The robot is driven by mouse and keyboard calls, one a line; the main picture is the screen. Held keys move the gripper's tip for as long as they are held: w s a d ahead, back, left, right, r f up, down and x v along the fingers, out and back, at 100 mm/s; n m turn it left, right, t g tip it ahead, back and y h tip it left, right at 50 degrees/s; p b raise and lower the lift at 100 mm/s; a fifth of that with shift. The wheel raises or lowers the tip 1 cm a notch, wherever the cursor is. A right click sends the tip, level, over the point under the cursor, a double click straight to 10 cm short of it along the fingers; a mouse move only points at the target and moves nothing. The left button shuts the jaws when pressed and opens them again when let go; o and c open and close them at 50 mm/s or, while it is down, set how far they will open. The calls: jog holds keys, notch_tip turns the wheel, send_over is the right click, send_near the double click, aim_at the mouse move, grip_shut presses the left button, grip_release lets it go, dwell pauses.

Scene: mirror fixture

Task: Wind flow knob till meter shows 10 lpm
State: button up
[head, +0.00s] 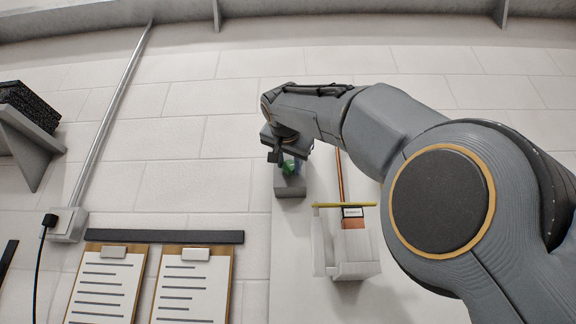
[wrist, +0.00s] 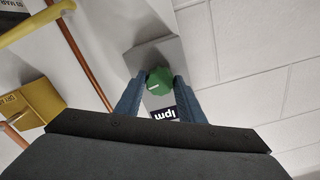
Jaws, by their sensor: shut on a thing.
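The green flow knob (wrist: 159,80) has a small white mark on its face. It sits on a grey block on the wall and shows between my fingertips in the wrist view. My gripper (wrist: 160,84) is shut on the knob, one finger on each side. In the head view my gripper (head: 287,160) is at the grey block (head: 290,188), and only a bit of the green knob (head: 289,168) shows. A dark label reading "lpm" (wrist: 164,114) appears upside down below the knob in the wrist view. I cannot read a flow value in either view.
A white box fixture with a yellow bar (head: 345,205) is on the wall right of the knob. A copper pipe (wrist: 82,55) runs nearby. A yellow box (wrist: 42,100) is at the wrist view's left. Clipboards (head: 190,285) hang lower left. The wall left of the knob is clear.

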jog(key=o, duration=1)
jog(key=shift+o, duration=0.2)
jog(key=shift+s, duration=0.1)
jog(key=s+b, duration=0.3)
jog(key=s, duration=0.4)
jog(key=shift+s+a, duration=0.15)
jog(key=shift+s, duration=0.15)
